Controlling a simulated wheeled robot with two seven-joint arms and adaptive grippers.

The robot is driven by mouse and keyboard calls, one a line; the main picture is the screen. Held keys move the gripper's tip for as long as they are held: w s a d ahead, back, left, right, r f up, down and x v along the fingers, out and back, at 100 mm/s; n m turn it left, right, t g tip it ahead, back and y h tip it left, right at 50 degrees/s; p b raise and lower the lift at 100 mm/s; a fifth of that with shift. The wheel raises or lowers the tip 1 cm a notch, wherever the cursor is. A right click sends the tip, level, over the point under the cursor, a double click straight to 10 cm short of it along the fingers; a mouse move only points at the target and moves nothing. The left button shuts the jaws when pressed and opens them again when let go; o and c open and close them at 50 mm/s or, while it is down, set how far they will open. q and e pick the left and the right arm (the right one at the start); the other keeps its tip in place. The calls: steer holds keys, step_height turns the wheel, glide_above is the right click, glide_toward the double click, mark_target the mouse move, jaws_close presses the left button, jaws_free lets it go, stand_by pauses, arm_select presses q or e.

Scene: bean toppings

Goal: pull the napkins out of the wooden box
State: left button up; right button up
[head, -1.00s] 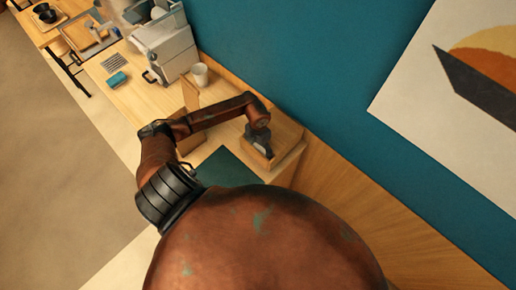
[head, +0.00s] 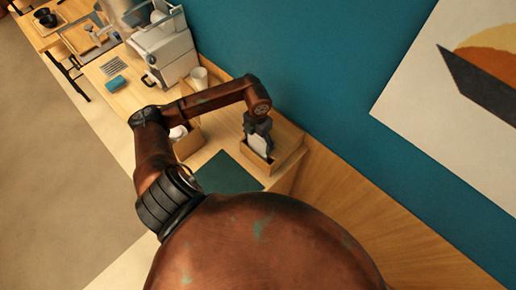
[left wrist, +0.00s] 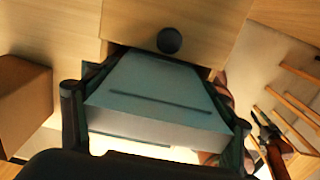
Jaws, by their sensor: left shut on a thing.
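My left gripper (head: 258,128) is shut on the white napkins (head: 259,144) and holds them upright over the wooden box (head: 287,160). In the left wrist view the napkins (left wrist: 165,92) are a pale stack between the two dark fingers of my left gripper (left wrist: 155,118). The box (left wrist: 195,18) has a round dark knob on its front. The napkins' far end is at the box opening; I cannot tell how much of them is still inside. In the left wrist view, a small dark claw shape (left wrist: 264,124) on a coppery link may be my right gripper.
A dark green mat (head: 228,174) lies beside the box. Another wooden box (head: 188,144) with white items stands to its left. A white mug (head: 199,76) and a coffee machine (head: 164,50) stand farther back. The blue wall is close behind the box.

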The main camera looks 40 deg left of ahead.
arm_select(q)
step_height(320, 180, up, 7)
steer(key=shift+f+b, duration=0.1)
steer(key=shift+b, duration=0.55)
steer(key=shift+r, duration=0.8)
steer(key=shift+r+p, duration=3.1)
steer(key=shift+r, duration=3.3)
steer(key=shift+s, duration=0.1)
